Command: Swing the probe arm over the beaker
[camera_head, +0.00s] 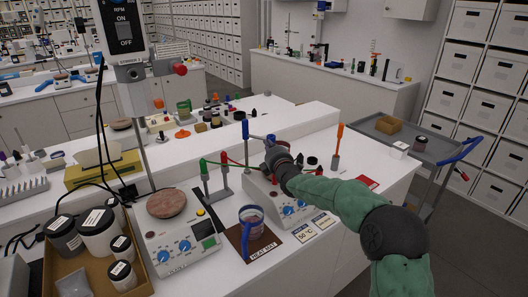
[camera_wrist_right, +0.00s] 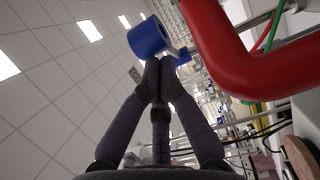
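The beaker (camera_head: 251,217) stands on a brown mat labelled HEAT MAT (camera_head: 262,243), with reddish contents and a blue upright piece at its front. Behind it is a stand with a blue top (camera_head: 245,130); a thin probe arm (camera_head: 259,137) reaches right from it to a small blue end. My right gripper (camera_head: 272,147) is at that end, behind and right of the beaker. In the right wrist view my fingertips (camera_wrist_right: 161,64) are together just below the probe arm's blue end (camera_wrist_right: 184,58); the blue top (camera_wrist_right: 148,37) is close by. I see no clear grip. My left gripper is out of view.
A hotplate unit with a round brown top (camera_head: 166,203) is left of the beaker, beside a tray of jars (camera_head: 98,230). A control box (camera_head: 285,208) is right. Red and green cables and posts (camera_head: 224,182) stand between. A thick red part (camera_wrist_right: 235,50) crosses close in the wrist view.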

